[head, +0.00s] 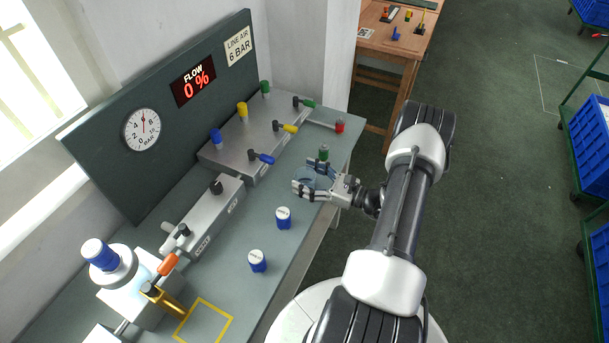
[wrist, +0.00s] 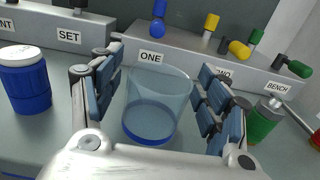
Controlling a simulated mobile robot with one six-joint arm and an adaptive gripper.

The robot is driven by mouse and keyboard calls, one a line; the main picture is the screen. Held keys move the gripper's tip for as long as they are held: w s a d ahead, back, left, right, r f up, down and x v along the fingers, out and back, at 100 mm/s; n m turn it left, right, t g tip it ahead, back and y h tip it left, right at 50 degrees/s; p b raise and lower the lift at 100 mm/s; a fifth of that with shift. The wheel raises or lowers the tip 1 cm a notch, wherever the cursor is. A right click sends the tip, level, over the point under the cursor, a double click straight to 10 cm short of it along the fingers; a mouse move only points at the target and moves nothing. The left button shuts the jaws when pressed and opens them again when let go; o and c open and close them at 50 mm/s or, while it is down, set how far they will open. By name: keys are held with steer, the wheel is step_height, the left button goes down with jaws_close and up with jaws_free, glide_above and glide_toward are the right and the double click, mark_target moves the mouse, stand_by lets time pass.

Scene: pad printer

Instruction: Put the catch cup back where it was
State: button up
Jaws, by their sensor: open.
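The catch cup (wrist: 155,105) is a clear cup with blue in its bottom. In the wrist view it stands upright in front of the block labelled ONE, between my fingers, with gaps on both sides. In the head view the cup (head: 316,179) is partly hidden by my gripper (head: 305,180), at the bench's right edge. My gripper is open around the cup, and in the wrist view its fingers (wrist: 160,75) reach to either side of it. A yellow outlined square (head: 231,318) on the bench at the lower left is empty in its visible part.
Two blue jars with white lids (head: 283,217) (head: 257,261) stand on the bench (head: 262,217) left of my gripper. A green bottle (head: 323,153) is close behind the gripper. The valve block (head: 235,150) with coloured handles lies beyond. An orange-handled device (head: 168,264) stands near the square.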

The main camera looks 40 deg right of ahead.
steer(key=p+v, duration=0.1)
steer(key=v, duration=1)
steer(key=w+a+r+n+g+y, duration=0.2)
steer(key=a+r+n+g, duration=0.55)
steer(key=a+r, duration=0.25)
steer(key=w+a+r+n+g+y, duration=0.2)
steer(key=a+r+n+g, duration=0.4)
steer(key=a+r+n, duration=0.4)
steer(key=s+a+r+n+t+h, duration=0.1)
steer(key=s+a+r+n+h, duration=0.9)
steer(key=s+n, duration=0.3)
steer(key=shift+a+r+n+t+h, duration=0.4)
steer(key=shift+a+n, duration=0.15)
steer(key=shift+a, duration=0.15)
steer(key=shift+s, duration=0.1)
